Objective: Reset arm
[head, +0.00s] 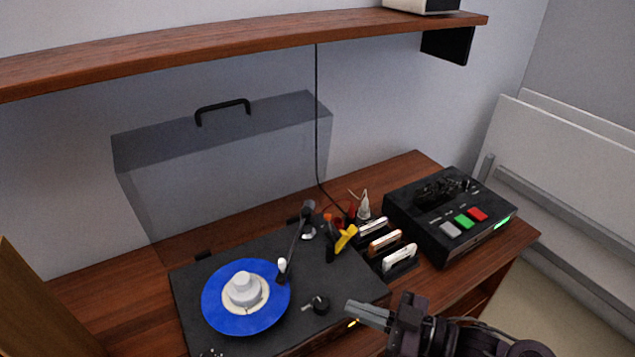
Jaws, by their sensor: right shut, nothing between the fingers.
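A black turntable (345,277) stands on the wooden bench, with a blue record (217,312) on its platter and a pale knob-like piece (243,289) at the record's centre. The tonearm (295,245) runs from its pivot at the back right to a light headshell (282,267) at the record's right edge. Whether the headshell touches the record or hovers over it I cannot tell. My right gripper (352,313) is shut and empty, at the turntable's front right corner, apart from the tonearm. My left gripper is out of view.
A raised translucent lid (220,165) with a black handle stands behind the turntable. A black box (435,220) with grey, green and red buttons is at the right. Several small items stand in a holder (400,268) between them. A wooden shelf (240,42) hangs above.

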